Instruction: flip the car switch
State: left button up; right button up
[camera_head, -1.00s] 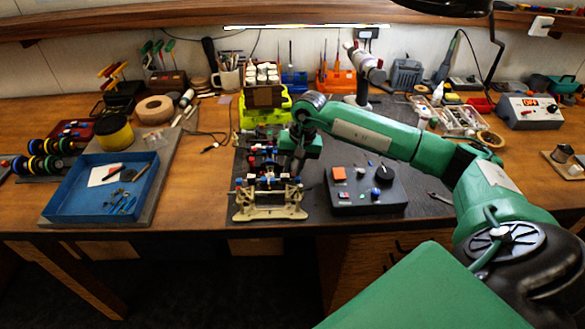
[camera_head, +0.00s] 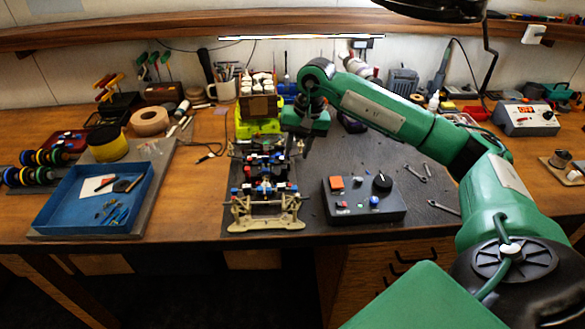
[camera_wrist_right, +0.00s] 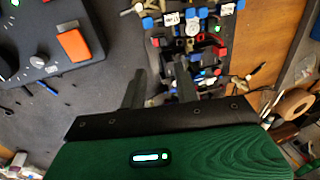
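The car chassis (camera_head: 266,205), with its beige front end towards me and several blue, red and black parts, stands on the dark mat. My right gripper (camera_head: 297,149) is above the chassis's far right side. In the right wrist view, the two grey fingers (camera_wrist_right: 160,72) are apart with nothing between them. The chassis parts (camera_wrist_right: 195,45) show beyond the fingertips there. I cannot make out the car's switch for certain. My left gripper is out of view.
A lime-green block (camera_head: 258,128) with a brown box on top stands behind the chassis. A blue tray (camera_head: 58,218) with small tools lies left. Wrenches (camera_head: 418,173) lie on the mat right of the control box. A cable (camera_head: 210,152) lies on the wood.

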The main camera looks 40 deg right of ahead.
jog(key=shift+v, duration=2)
